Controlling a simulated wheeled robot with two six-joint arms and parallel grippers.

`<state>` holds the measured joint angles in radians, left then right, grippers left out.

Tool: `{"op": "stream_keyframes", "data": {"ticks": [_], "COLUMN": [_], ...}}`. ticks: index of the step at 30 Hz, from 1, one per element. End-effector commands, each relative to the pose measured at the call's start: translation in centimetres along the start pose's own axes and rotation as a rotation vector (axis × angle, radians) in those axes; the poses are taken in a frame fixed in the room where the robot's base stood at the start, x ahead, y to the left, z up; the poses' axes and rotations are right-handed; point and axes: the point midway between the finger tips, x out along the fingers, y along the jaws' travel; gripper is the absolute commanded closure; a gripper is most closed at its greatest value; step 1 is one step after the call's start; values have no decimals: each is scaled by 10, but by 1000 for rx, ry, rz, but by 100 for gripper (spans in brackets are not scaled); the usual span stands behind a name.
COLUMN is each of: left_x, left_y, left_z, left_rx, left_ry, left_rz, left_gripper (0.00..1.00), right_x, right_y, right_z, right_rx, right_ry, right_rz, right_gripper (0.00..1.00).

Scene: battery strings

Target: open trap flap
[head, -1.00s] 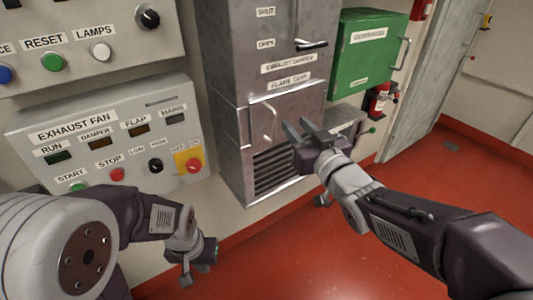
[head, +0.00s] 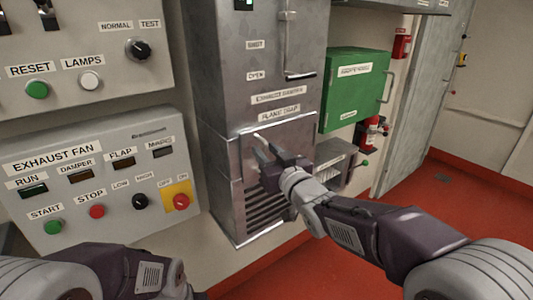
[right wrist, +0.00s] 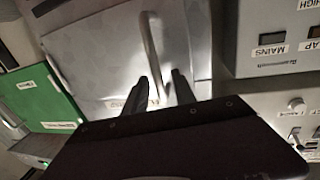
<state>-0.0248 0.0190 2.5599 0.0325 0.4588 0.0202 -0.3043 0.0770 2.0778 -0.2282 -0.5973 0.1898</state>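The flame trap flap (head: 225,155) is a grey metal panel low on the exhaust damper cabinet, under the "FLAME TRAP" label (head: 279,112); it looks closed. In the right wrist view the flap's pale bar handle (right wrist: 151,42) runs down to between the two dark fingers. My right gripper (head: 262,147) is in front of the flap; it also shows in the right wrist view (right wrist: 160,80). Its fingers are apart, with gaps beside the handle, and whether either touches it I cannot tell. In the head view the gripper largely hides the handle. My left gripper is out of view.
The exhaust fan panel (head: 100,218) with buttons and knobs is left of the cabinet. A green box (head: 352,100) and a fire extinguisher (head: 369,133) are to the right. A louvred grille (head: 268,215) lies below the flap. Red floor (head: 420,185) is open at right.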

Motion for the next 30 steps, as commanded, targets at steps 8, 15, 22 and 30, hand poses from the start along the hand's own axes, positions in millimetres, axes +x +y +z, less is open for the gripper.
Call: {"op": "stream_keyframes", "data": {"ticks": [8, 15, 22, 30], "left_x": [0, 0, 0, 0], "left_y": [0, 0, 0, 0], "left_z": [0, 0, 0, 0], "left_rx": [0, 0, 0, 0], "left_ry": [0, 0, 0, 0], "left_rz": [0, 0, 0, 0], "left_gripper": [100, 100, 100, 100], "right_x": [0, 0, 0, 0], "right_y": [0, 0, 0, 0], "right_z": [0, 0, 0, 1], "right_rx": [0, 0, 0, 0], "right_ry": [-1, -1, -1, -2], "right_rz": [0, 0, 0, 0], "right_gripper": [93, 100, 100, 100]}}
